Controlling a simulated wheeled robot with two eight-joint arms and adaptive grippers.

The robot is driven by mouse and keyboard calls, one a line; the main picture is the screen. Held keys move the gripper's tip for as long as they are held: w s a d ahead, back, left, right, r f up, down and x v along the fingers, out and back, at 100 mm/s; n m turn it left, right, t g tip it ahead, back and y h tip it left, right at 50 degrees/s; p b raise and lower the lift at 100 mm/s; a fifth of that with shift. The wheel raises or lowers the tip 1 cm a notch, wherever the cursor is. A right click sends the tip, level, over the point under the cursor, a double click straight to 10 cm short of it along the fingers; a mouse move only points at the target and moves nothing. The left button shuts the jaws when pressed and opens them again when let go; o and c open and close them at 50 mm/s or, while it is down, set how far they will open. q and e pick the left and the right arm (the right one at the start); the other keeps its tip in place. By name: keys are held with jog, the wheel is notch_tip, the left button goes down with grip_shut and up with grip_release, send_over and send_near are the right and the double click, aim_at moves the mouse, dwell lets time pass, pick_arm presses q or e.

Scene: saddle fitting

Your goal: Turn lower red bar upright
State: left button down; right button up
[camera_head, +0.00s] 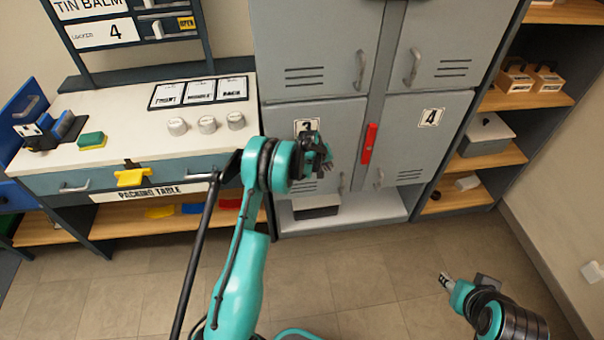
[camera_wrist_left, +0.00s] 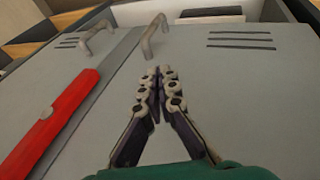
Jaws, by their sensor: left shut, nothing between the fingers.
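The red bar (camera_head: 369,144) is on the grey strip between the lower locker doors, 3 and 4. It lies along the strip, its long side roughly parallel to the door edges. It also shows at the left of the left wrist view (camera_wrist_left: 52,122), with a small grey spot near its middle. My left gripper (camera_head: 327,158) is in front of door 3, to the left of the bar and apart from it. In the left wrist view its fingertips (camera_wrist_left: 163,72) are together and empty. My right gripper (camera_head: 446,280) is low at the right, far from the bar; its fingers are too small to judge.
Door handles stick out near the bar, on door 3 (camera_wrist_left: 153,36) and door 4 (camera_wrist_left: 97,37). The packing table (camera_head: 130,125) stands at the left and open wooden shelves (camera_head: 535,98) at the right. The floor (camera_head: 370,270) before the lockers is clear.

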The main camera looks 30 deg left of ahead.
pick_arm(q)
jog(key=s+a+p, duration=0.2)
jog(key=s+a, duration=0.5)
jog(key=s, duration=0.2)
jog(key=shift+a, duration=0.35)
jog(key=s+d+r+m, duration=0.1)
jog(key=s+d+r, duration=0.25)
jog(key=r, duration=0.45)
jog(key=s+d+r+m+y, duration=0.1)
jog(key=s+d+r, duration=0.25)
jog(key=r, duration=0.45)
jog(key=s+d+r+m, duration=0.1)
jog(key=s+d+r, duration=0.25)
jog(key=r, duration=0.55)
jog(key=s+d+r+m+t, duration=0.1)
jog(key=s+d+r+m, duration=0.1)
jog(key=s, duration=0.9)
jog(key=s+d+r+m+t, duration=0.1)
jog(key=s+d+r+m, duration=0.1)
jog(key=s, duration=0.9)
jog(key=shift+d+r+y, duration=0.2)
jog(key=shift+d+y, duration=0.2)
jog(key=shift+d, duration=0.5)
